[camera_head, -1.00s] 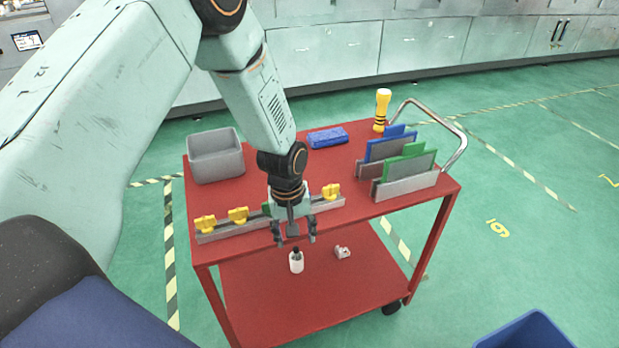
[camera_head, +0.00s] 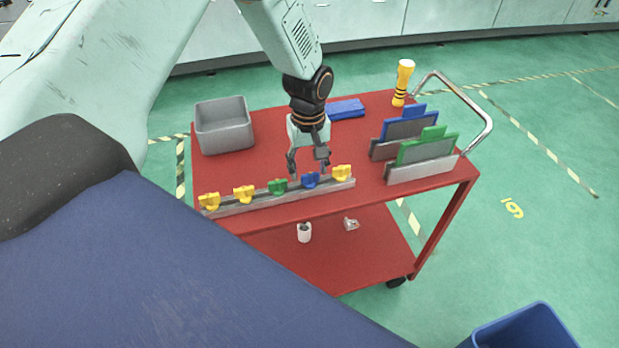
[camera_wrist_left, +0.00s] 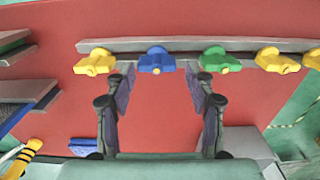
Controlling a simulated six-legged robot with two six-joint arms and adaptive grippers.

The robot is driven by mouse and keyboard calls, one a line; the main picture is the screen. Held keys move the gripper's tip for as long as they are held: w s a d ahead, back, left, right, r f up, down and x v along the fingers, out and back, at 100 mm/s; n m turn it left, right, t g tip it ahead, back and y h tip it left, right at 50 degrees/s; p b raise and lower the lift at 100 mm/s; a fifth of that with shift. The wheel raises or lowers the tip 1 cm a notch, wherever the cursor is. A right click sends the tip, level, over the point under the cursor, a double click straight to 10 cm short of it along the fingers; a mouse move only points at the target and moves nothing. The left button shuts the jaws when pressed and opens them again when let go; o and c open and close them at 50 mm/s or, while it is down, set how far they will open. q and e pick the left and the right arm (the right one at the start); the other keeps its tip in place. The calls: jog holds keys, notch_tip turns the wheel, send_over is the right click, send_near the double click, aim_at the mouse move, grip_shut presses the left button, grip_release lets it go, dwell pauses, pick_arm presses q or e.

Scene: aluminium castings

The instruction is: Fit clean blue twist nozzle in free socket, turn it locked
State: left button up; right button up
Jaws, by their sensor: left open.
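The blue twist nozzle (camera_head: 311,180) sits in the grey socket rail (camera_head: 240,205) along the front of the red cart's top, between the green nozzle (camera_head: 278,187) and a yellow nozzle (camera_head: 342,172). I cannot tell whether it is turned locked. My left gripper (camera_head: 308,169) is open and empty, just behind the rail near the blue nozzle. In the left wrist view the blue nozzle (camera_wrist_left: 157,60) stands beyond the open fingers (camera_wrist_left: 160,82), apart from them. Two more yellow nozzles (camera_head: 243,194) are at the rail's left end. My right gripper is out of view.
A grey bin (camera_head: 224,127) stands at the cart's back left. A blue cloth-like block (camera_head: 346,109), a yellow bottle-like item (camera_head: 403,83) and racks with blue and green-edged plates (camera_head: 425,147) are on the right. A white cup (camera_head: 304,232) is on the lower shelf.

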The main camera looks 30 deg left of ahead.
aim_at(310, 174)
pick_arm(q)
notch_tip(310, 174, down, 3)
jog(key=shift+r, duration=0.1)
jog(key=shift+w+d+f, duration=0.15)
jog(key=shift+d+f, duration=0.15)
jog(key=shift+d, duration=0.1)
jog(key=shift+a, duration=0.35)
jog(key=shift+c, duration=1.3)
jog(key=shift+d, duration=0.25)
jog(key=c, duration=0.5)
jog(key=shift+c, duration=0.6)
jog(key=shift+a, duration=0.15)
